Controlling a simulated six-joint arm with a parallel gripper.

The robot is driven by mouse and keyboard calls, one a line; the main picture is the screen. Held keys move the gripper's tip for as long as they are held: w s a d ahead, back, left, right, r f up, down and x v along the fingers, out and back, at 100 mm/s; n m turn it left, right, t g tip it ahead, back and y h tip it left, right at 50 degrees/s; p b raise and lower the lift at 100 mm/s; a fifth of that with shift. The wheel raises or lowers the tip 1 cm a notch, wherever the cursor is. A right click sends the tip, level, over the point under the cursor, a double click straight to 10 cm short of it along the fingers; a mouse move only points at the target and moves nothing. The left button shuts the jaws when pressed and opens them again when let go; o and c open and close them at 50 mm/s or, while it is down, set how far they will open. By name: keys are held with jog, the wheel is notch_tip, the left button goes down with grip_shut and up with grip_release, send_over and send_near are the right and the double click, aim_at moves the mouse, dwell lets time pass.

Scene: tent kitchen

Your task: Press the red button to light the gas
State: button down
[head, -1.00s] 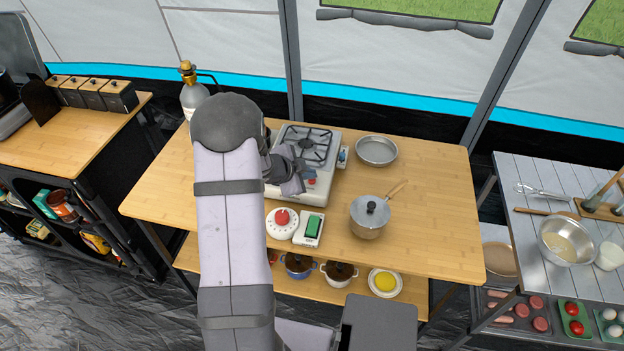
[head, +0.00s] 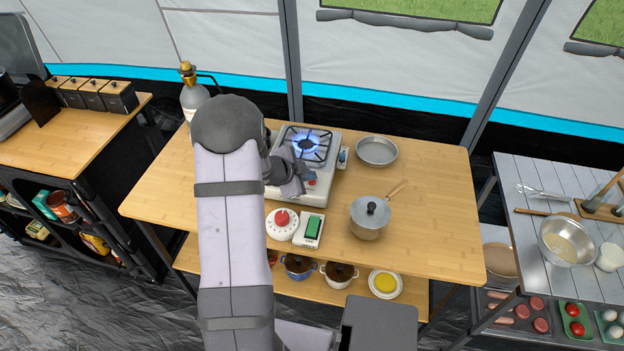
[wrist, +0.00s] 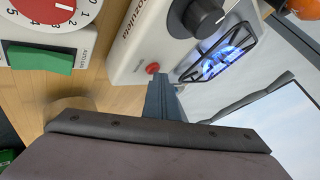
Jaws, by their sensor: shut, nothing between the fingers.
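The gas stove (head: 325,185) is a white box with a black grate and a blue flame (head: 306,144) burning on its burner. The flame also shows in the wrist view (wrist: 228,58). The red button (wrist: 152,69) sits on the stove's white front panel, near a dark knob (wrist: 206,17). My gripper (wrist: 161,82) is shut and empty, its fingertips right by the red button; I cannot tell whether they touch it. In the head view my gripper (head: 298,188) is over the stove's front left and hides part of it.
A white timer with a red dial (head: 282,220) and a green switch box (head: 311,228) stand in front of the stove. A lidded pot (head: 370,222) and an empty pan (head: 376,151) are to the right. A gas bottle (head: 193,98) stands behind left. The table's right side is clear.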

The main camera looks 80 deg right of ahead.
jog(key=shift+r+p, duration=0.85)
notch_tip(320, 180, up, 5)
jog(key=p, duration=0.5)
dwell(0.6)
